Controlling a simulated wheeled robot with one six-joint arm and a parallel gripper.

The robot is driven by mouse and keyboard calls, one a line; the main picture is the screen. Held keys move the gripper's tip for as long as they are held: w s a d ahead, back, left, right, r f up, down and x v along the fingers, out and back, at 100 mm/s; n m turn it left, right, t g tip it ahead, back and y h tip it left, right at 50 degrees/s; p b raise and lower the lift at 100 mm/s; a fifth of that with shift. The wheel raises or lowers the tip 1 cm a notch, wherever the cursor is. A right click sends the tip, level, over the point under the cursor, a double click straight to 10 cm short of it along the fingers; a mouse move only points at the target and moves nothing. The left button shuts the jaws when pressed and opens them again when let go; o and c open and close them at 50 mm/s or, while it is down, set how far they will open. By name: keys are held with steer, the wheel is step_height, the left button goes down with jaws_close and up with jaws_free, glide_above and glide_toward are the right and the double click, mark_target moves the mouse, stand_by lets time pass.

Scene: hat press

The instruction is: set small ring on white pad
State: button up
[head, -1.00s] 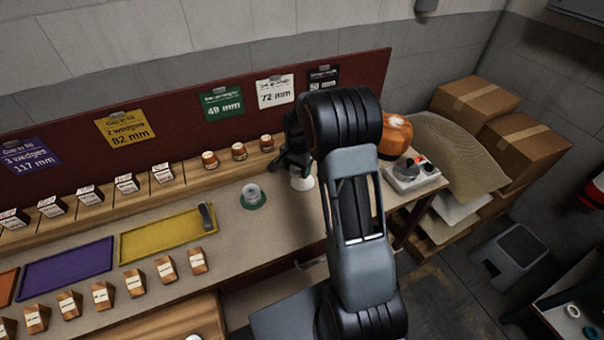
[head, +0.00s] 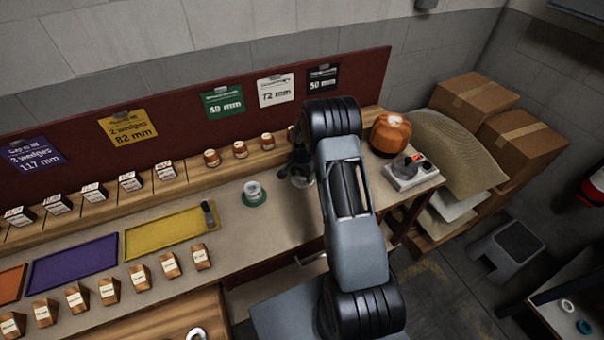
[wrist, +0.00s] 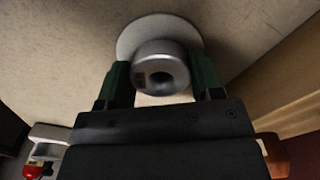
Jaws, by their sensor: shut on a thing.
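The small ring (wrist: 162,66) is a silver-grey, thick-walled ring with a dark hole, seen between my fingers in the wrist view. My gripper (wrist: 160,80) is shut on it, with a green finger at each side. The round white pad (wrist: 135,36) shows behind the ring, and the ring overlaps its lower part. I cannot tell whether the ring touches the pad. In the head view my gripper (head: 300,168) is low over the bench at the right, and it mostly hides the pad and the ring.
A green pad (head: 245,201) with a pale ring (head: 253,189) on it lies to the left. A yellow tray (head: 165,236) is farther left. An orange-brown rounded block (head: 390,134) and a control box (head: 412,172) stand to the right. Small wooden blocks line the back ledge.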

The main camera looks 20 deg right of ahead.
steer(key=shift+f+b, duration=0.25)
steer(key=shift+b, duration=0.05)
steer(key=o, duration=1)
steer(key=shift+r, duration=0.1)
step_height(320, 180, up, 12)
steer(key=b, duration=0.2)
steer(key=s+a+r+n+t, duration=0.1)
steer(key=s+a+r+n, duration=0.1)
steer(key=s+a+r, duration=0.3)
steer(key=s+a+r+n+t, duration=0.1)
steer(key=s+r+n, duration=0.15)
steer(key=r, duration=0.35)
steer(key=s+a+r+n+t, duration=0.1)
steer(key=s+a+n, duration=0.1)
steer(key=s, duration=0.6)
steer(key=s+a+r+n+t, duration=0.1)
steer(key=s+a+r+n, duration=0.1)
steer(key=s, duration=0.7)
steer(key=a+n, duration=0.1)
steer(key=n, duration=0.1)
steer(key=shift+n, duration=0.35)
